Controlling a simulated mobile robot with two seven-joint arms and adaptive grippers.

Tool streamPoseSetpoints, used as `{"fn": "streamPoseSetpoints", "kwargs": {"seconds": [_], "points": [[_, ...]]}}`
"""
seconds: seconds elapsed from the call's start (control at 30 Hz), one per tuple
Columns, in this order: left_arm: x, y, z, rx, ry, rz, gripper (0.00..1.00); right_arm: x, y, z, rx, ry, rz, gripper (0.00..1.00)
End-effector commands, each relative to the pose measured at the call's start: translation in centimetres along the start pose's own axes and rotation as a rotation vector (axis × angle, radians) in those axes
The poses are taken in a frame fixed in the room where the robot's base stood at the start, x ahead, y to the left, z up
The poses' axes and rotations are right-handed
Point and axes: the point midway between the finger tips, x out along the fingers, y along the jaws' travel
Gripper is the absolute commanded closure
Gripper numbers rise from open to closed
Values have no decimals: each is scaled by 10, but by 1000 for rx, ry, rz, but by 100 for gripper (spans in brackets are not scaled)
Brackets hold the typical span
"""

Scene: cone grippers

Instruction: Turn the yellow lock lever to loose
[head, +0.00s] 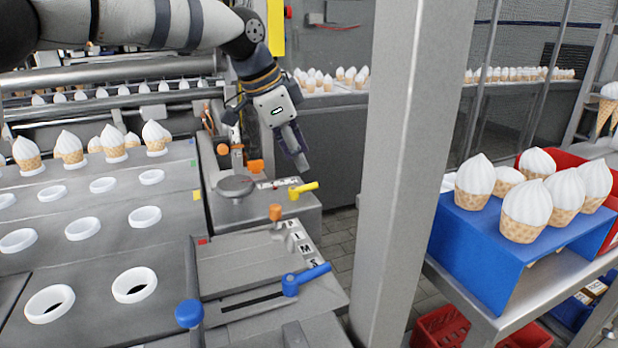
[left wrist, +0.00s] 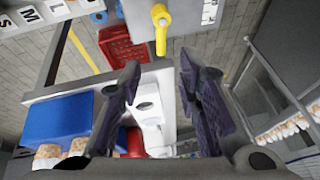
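The yellow lock lever (head: 303,190) sticks out to the right from the top of a grey machine block, beside a white label strip (head: 277,183) too small to read. My left gripper (head: 301,164) hangs just above and behind the lever in the head view, fingers pointing down. In the left wrist view the two fingers (left wrist: 160,66) are spread with nothing between them. There the yellow lever (left wrist: 161,32) lies ahead of the fingertips, roughly in line with the gap, apparently not touched. My right gripper is not in view.
A round grey disc (head: 235,186) lies left of the yellow lever. A tall grey post (head: 400,170) rises to the right. A blue cone stand (head: 480,245) is beyond it.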

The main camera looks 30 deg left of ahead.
Motion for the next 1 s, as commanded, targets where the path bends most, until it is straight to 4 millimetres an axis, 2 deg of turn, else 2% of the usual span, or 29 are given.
{"fn": "streamPoseSetpoints", "kwargs": {"seconds": [0.03,0.1,0.3,0.63,0.67,0.8,1.0], "points": [[21,1,3,-2,-10,11,69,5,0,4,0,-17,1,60],[39,1,3,-3,-9,11,69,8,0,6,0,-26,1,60],[70,1,2,-3,-6,6,69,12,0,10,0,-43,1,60],[75,0,1,-4,-2,2,69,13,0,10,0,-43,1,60],[75,0,1,-4,-2,2,71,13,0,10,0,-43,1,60],[75,0,1,-4,-2,2,100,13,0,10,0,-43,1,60],[75,0,1,-3,-2,3,100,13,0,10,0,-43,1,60]]}}
